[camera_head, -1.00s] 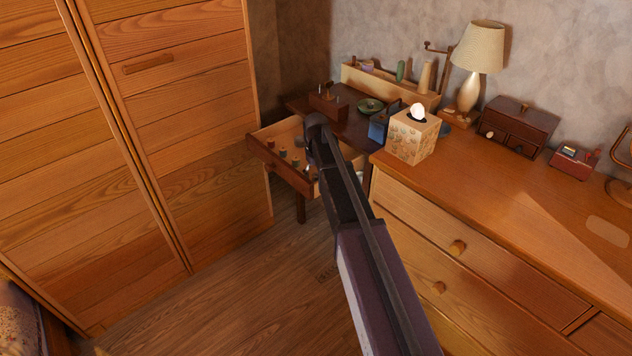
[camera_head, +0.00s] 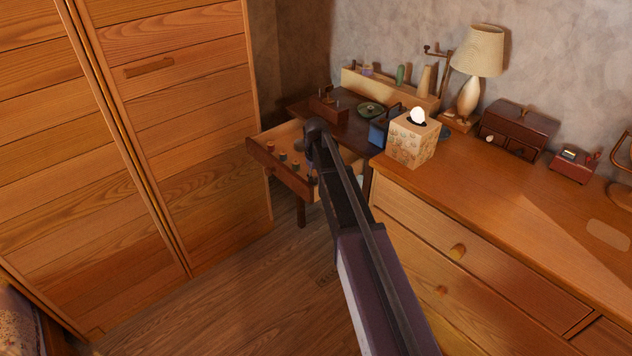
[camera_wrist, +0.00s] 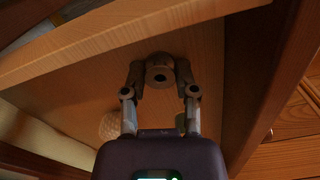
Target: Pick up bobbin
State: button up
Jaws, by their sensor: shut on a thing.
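In the wrist view, a brownish-grey bobbin (camera_wrist: 160,72) with a dark centre hole sits between the fingertips of my gripper (camera_wrist: 160,80). The two fingers are closed on its sides. It is inside or just above the open wooden drawer (camera_wrist: 75,85); I cannot tell if it touches the drawer floor. In the head view, my arm reaches into the same drawer (camera_head: 262,155), and my gripper (camera_head: 312,170) is mostly hidden behind the arm. The held bobbin cannot be made out there.
Several small spools (camera_head: 283,157) stand in the drawer. A tissue box (camera_head: 411,138) and a lamp (camera_head: 467,95) stand on the dresser (camera_head: 480,180) at right. A tall wardrobe (camera_head: 200,120) stands at left.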

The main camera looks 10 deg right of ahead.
aim_at(316, 184)
jog(key=shift+r, duration=0.15)
notch_tip(316, 184, up, 10)
jog(key=p, duration=1)
dwell(0.7)
jog(key=shift+o, duration=0.4)
jog(key=c, duration=0.3)
jog(key=shift+s, duration=0.1)
